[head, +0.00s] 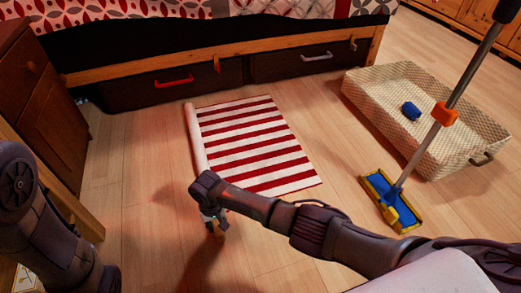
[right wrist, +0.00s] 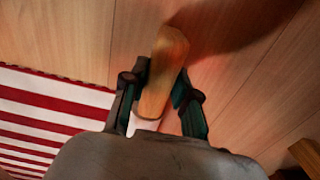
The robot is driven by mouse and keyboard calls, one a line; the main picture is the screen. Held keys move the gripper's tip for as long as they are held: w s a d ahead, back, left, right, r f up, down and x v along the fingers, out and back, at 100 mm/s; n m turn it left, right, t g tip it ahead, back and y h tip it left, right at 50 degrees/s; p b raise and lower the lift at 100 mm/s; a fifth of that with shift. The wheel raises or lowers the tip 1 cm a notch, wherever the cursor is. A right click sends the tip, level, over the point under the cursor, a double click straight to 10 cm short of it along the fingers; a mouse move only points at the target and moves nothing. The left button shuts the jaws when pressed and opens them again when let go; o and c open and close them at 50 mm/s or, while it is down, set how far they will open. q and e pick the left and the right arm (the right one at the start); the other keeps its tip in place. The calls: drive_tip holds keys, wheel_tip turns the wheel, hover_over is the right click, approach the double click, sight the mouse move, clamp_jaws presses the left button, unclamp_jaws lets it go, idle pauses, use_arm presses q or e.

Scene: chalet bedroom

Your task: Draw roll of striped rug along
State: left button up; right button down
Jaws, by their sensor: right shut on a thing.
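The striped rug (head: 255,150) lies flat on the floor in red and white bands. Its roll (head: 195,140) is a pale tube along the left edge, and its near end is hidden behind my right arm. My right gripper (head: 214,222) is low at that near end. In the right wrist view, the fingers (right wrist: 158,100) are shut on a wooden piece (right wrist: 163,70), with a bit of white below it. I cannot tell how the piece joins the roll. The rug also shows at left there (right wrist: 50,115). My left gripper is out of view.
A bed with dark drawers (head: 200,83) stands beyond the rug. A wooden cabinet (head: 50,110) is at the left. A woven basket (head: 440,155) holding a blue item and a mop (head: 392,200) stand at the right. Floor left of the roll is clear.

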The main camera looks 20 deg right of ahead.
drive_tip(key=shift+a, duration=0.75)
drive_tip(key=shift+s+a+f+b, duration=0.15)
drive_tip(key=shift+a+b, duration=0.65)
drive_tip(key=shift+a, duration=0.75)
drive_tip(key=shift+a+b, duration=0.3)
drive_tip(key=shift+a, duration=0.55)
